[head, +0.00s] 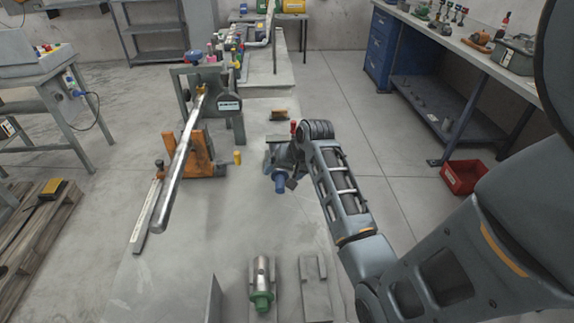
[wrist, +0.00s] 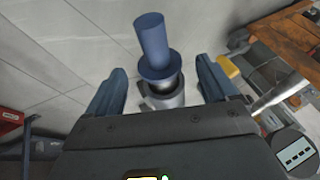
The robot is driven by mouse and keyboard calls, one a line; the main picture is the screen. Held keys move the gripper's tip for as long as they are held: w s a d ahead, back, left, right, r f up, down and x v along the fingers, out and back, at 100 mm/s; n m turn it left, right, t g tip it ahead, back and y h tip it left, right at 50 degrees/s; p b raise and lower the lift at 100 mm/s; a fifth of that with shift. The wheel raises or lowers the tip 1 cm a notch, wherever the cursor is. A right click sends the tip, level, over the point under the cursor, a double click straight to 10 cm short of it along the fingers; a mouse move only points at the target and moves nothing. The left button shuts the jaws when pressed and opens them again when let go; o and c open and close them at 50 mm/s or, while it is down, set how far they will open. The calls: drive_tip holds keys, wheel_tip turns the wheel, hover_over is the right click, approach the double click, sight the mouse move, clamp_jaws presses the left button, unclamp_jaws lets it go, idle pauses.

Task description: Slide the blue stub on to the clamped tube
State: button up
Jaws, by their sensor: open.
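The blue stub (head: 279,184) has a blue cylindrical end with a wider collar and a silver metal part behind it. In the wrist view the blue stub (wrist: 152,38) lies between the two fingers of my gripper (wrist: 162,80). The fingers are apart, one on each side, with visible gaps to the stub. The clamped tube (head: 176,170) is a long silver tube to the left of my gripper, sloping toward the front. Its far end is at a grey clamp frame (head: 207,85); the near end is free. What supports the stub is hidden.
An orange stand (head: 203,160) is beside the tube, with a yellow peg (head: 237,157) near it. A silver stub with a green end (head: 262,280) lies in a front cradle, beside an empty cradle (head: 313,285). The bench between tube and cradles is clear.

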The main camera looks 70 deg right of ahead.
drive_tip(key=shift+x, duration=1.1)
drive_tip(key=shift+c, duration=0.5)
clamp_jaws()
drive_tip(key=shift+d+r, duration=0.1)
drive_tip(key=shift+r, duration=0.05)
